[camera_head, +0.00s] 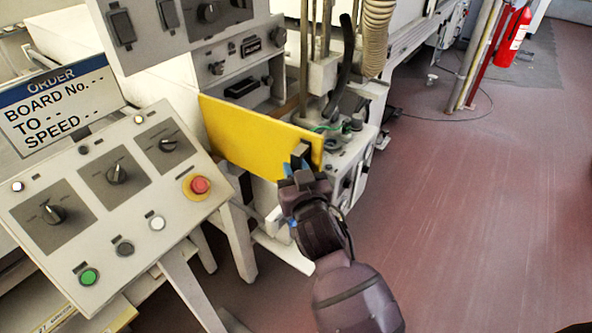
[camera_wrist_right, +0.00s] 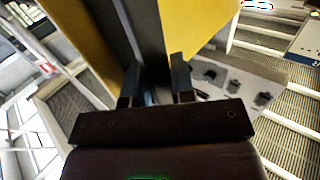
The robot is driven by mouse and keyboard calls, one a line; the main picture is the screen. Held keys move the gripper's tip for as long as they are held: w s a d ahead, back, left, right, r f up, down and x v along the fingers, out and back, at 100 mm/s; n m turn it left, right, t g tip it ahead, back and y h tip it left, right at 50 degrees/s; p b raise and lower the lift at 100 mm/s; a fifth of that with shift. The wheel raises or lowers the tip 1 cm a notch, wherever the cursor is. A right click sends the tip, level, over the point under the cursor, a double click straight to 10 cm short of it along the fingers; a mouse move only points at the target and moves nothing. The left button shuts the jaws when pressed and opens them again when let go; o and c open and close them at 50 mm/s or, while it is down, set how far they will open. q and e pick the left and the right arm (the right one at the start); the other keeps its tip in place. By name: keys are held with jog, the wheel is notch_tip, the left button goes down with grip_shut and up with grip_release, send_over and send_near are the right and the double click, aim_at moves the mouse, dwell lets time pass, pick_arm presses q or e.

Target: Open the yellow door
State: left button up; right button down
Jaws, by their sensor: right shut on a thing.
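The yellow door (camera_head: 255,135) is a flat upright panel on the white machine, in the middle of the head view. A dark grey handle (camera_head: 301,150) is near its right end. My right gripper (camera_head: 298,167) is at that handle. In the wrist view my right gripper (camera_wrist_right: 156,82) has its two fingers on either side of the dark handle bar (camera_wrist_right: 148,40) and is shut on it. The yellow door (camera_wrist_right: 195,28) shows behind the bar there. How far the door stands ajar is hard to tell. My left gripper is not in view.
A sloping control panel (camera_head: 133,188) with knobs and a red button (camera_head: 199,186) stands at the left, close to the door. An order sign (camera_head: 60,105) is behind it. A fire extinguisher (camera_head: 513,38) is at the back right. The reddish floor (camera_head: 480,210) at the right is clear.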

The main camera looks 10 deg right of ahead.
jog(key=shift+r, duration=0.1)
jog(key=c, duration=1)
grip_release()
jog(key=shift+o, duration=0.2)
jog(key=shift+s, duration=0.1)
jog(key=s+b, duration=0.1)
jog(key=s, duration=0.9)
jog(key=shift+s+d, duration=0.3)
jog(key=shift+d, duration=0.1)
